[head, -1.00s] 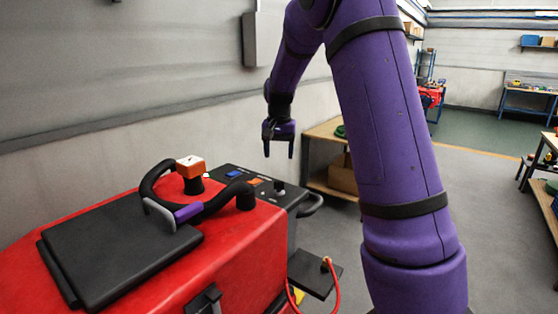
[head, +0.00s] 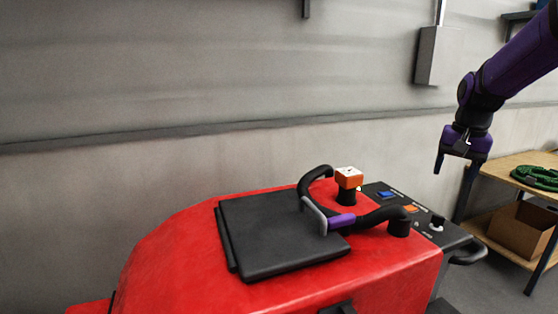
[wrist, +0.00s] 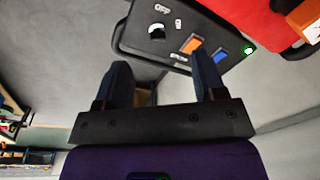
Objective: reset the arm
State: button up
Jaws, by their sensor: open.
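My gripper (head: 457,170) hangs from my purple arm at the right of the head view, pointing down. It is above and behind the machine's control panel, apart from it. In the wrist view its two dark fingers (wrist: 165,82) stand apart with nothing between them. The red scrubber (head: 180,255) fills the lower middle of the head view, with a flat black lid (head: 280,235) on top. Its dark control panel (head: 418,212) also shows at the top of the wrist view (wrist: 205,20).
A black handle with a purple grip (head: 341,221) and an orange-and-white block (head: 348,178) rise from the scrubber. A wooden workbench (head: 505,166) with a green coil (head: 535,177) and a cardboard box (head: 522,228) stands at the right. A grey wall box (head: 438,55) hangs behind. Air above the lid is clear.

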jog(key=s+a+r+n+t, duration=0.1)
jog(key=s+a+n, duration=0.1)
jog(key=s, duration=0.7)
jog(key=s+a+r+n+t, duration=0.1)
jog(key=s+a+n, duration=0.1)
jog(key=s+a, duration=0.3)
jog(key=s+a+r+n+t, duration=0.2)
jog(key=s+a, duration=0.1)
jog(key=s, duration=1)
jog(key=shift+s+a, duration=0.15)
jog(key=shift+a, duration=0.2)
